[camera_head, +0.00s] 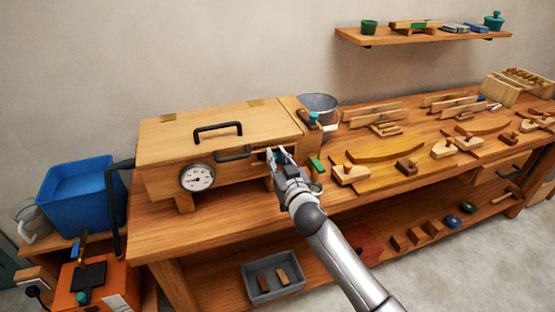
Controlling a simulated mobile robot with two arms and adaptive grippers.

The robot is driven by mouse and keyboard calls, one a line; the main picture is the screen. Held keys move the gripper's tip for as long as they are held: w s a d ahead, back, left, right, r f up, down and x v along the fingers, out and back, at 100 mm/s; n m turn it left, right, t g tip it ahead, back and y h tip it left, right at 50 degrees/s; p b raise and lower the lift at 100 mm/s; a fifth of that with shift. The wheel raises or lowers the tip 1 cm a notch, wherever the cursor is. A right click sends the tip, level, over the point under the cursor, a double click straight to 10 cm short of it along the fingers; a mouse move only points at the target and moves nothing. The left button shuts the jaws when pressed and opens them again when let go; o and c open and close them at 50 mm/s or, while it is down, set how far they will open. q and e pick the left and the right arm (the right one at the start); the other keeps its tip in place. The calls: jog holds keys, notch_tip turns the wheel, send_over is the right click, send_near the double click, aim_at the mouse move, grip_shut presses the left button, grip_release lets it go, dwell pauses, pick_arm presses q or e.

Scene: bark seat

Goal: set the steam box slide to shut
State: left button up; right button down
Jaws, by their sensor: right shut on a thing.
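The wooden steam box (170,142) stands at the left end of the workbench. It has a black handle on its lid and a round dial gauge (197,177) on its front. A black handle (232,154) also sits on the front, right of the gauge. My right gripper (274,155) is at the right part of the box front, shut on a small part there. I take that part to be the slide; the fingers mostly hide it, and its position cannot be told. My left gripper is not in view.
A metal bucket (318,106) stands behind the box's right end. Clamps, wooden pieces and a curved strip (385,152) cover the bench to the right. A blue tub (80,190) and an orange unit (100,285) are at the left. A grey tray (251,293) lies on the lower shelf.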

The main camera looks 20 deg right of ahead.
aim_at(263, 154)
jog(key=shift+a+b, duration=0.4)
jog(key=shift+a, duration=1.05)
jog(key=c, duration=1.8)
grip_release()
jog(key=o, duration=0.5)
jog(key=shift+a, duration=0.15)
jog(key=shift+s, duration=0.1)
jog(key=shift+s, duration=0.2)
jog(key=s, duration=1.1)
jog(key=shift+s+d, duration=0.25)
jog(key=shift+s, duration=0.05)
